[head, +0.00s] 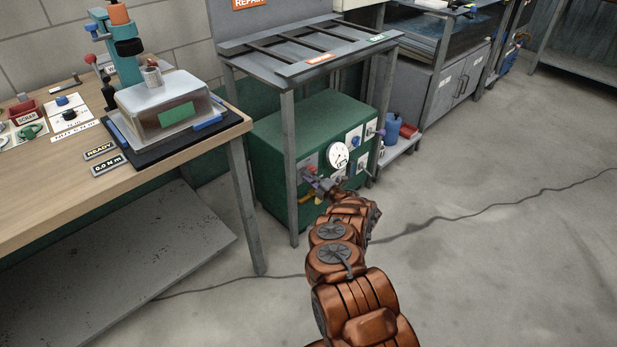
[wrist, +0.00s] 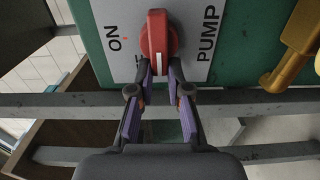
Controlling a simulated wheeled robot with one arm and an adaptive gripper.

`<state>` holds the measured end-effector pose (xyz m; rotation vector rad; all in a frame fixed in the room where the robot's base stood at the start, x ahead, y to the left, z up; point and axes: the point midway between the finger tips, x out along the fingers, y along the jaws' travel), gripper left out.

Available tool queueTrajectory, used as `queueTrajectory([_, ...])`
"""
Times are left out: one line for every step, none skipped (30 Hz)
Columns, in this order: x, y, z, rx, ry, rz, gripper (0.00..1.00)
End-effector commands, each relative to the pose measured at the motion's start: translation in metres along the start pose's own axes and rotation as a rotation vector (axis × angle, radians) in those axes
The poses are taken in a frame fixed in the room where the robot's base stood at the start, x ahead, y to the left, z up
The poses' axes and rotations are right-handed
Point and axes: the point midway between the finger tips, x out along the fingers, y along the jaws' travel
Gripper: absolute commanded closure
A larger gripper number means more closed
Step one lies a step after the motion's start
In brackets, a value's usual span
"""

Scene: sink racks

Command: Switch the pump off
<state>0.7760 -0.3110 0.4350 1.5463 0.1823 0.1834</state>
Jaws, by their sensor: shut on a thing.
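The pump switch is a red rotary knob (wrist: 158,38) with a white pointer line, on a white plate (wrist: 196,14) marked ON and PUMP. In the wrist view the pointer line runs down toward my gripper, away from the ON mark and its red dot. My gripper (wrist: 161,76) is shut on the lower end of the knob, one purple-padded finger on each side. Any mark beside the lower end is partly hidden by the fingers. In the head view my gripper (head: 324,185) reaches the front of the green cabinet (head: 285,128); the knob is hard to make out there.
A grey metal frame (head: 290,165) stands around the cabinet, with rails close to my gripper. A yellow handle (wrist: 290,50) is right of the plate. A gauge (head: 339,155) is on the cabinet front. A workbench (head: 200,145) stands left; the floor (head: 480,230) at right is clear.

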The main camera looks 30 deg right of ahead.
Motion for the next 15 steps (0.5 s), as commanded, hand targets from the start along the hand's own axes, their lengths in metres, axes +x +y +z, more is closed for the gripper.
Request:
queueTrajectory([-0.0075, -0.0014, 0.0136, -0.002, -0.031, -0.006, 1.0])
queueTrajectory([-0.0075, -0.0013, 0.0137, -0.002, -0.031, -0.006, 1.0])
queueTrajectory([-0.0074, -0.0011, 0.0138, -0.002, -0.031, -0.006, 1.0])
queueTrajectory([-0.0074, -0.001, 0.0139, -0.002, -0.031, -0.006, 1.0])
queueTrajectory([-0.0074, -0.0009, 0.0139, -0.002, -0.031, -0.006, 1.0])
queueTrajectory([-0.0073, -0.0008, 0.0139, -0.002, -0.031, -0.006, 1.0])
queueTrajectory([-0.0073, -0.0008, 0.014, -0.002, -0.031, -0.006, 0.8])
queueTrajectory([-0.0073, -0.0007, 0.0141, -0.002, -0.031, -0.006, 0.77])
queueTrajectory([-0.0072, -0.0006, 0.0139, -0.002, -0.031, -0.006, 0.73])
queueTrajectory([-0.0069, -0.0005, 0.0134, -0.002, -0.03, -0.005, 0.7])
queueTrajectory([-0.0065, -0.0004, 0.0127, -0.002, -0.029, -0.005, 0.67])
queueTrajectory([-0.0061, -0.0005, 0.0119, -0.001, -0.027, -0.005, 0.63])
queueTrajectory([-0.0058, -0.0004, 0.0113, -0.001, -0.026, -0.004, 0.59])
queueTrajectory([-0.0054, -0.0003, 0.0106, -0.001, -0.024, -0.004, 0.56])
queueTrajectory([-0.0042, -0.0002, 0.0087, -0.001, -0.02, -0.003, 0.52])
